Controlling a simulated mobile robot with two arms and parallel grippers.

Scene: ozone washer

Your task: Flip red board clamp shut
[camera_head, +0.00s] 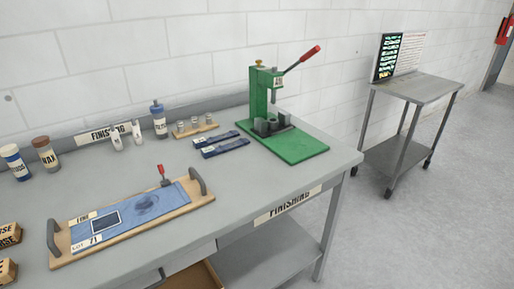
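A small clamp with a red handle (161,170) stands at the back right part of a wooden board (178,212). Its handle points up from the board. A blue cloth (169,200) lies flat on the board, with a pale label and a dark rectangular patch on it. The board has a dark grey handle at each end and rests on the grey workbench (228,180). Neither of my grippers is in view.
A green press (262,92) with a red-tipped lever stands at the bench's back right. Bottles, a wooden rack (195,130) and dark blue strips (224,147) line the back. Small boxes (10,235) sit at the left edge. Bench right of the board is clear.

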